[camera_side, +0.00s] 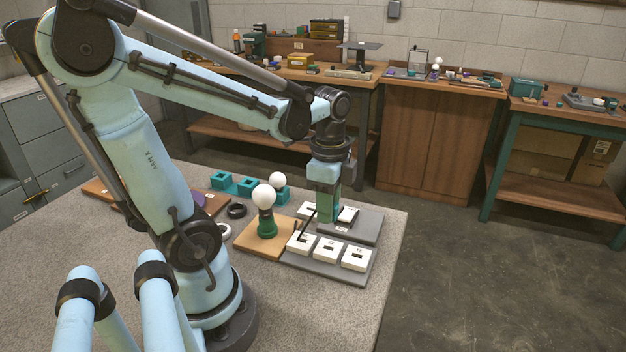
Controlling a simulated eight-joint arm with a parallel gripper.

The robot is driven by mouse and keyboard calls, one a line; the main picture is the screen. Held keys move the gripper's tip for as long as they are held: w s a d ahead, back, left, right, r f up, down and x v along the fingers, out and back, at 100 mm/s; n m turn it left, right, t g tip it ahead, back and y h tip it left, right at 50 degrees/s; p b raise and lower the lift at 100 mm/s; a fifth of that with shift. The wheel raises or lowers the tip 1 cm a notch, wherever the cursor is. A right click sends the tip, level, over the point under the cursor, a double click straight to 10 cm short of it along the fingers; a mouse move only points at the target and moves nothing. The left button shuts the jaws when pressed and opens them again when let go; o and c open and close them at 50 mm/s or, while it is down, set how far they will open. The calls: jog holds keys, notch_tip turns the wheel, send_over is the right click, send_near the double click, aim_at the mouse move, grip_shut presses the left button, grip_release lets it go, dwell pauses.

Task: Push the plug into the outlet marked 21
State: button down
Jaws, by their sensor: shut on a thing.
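My gripper (326,216) points straight down among the white outlets on the grey boards. It is shut on the plug, which its fingers and the outlets mostly hide. I cannot tell whether the plug touches an outlet. Three outlets stand in the front row: left (294,246), middle (328,250) and right (356,258). Behind them are a rear left outlet (306,209) and a rear right outlet (348,214), partly covered by my gripper. The outlet marks are too small to read surely, so I cannot tell which is 21. A dark thin piece (303,229) rises by the front left outlet.
A lamp with a white bulb (263,196) and green base stands on a wooden board (254,245) left of the outlets. Another white bulb (277,180), teal holders (222,180) and a black ring (236,210) lie behind. The table's right front is clear.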

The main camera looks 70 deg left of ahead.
jog(key=shift+w+d+f, duration=1)
jog(key=shift+d+f, duration=0.25)
jog(key=shift+f, duration=0.1)
jog(key=shift+w+d+f, duration=1)
jog(key=shift+d+f, duration=0.2)
jog(key=shift+f, duration=0.1)
jog(key=c, duration=1.4)
grip_release()
grip_shut()
jog(key=shift+f, duration=1.05)
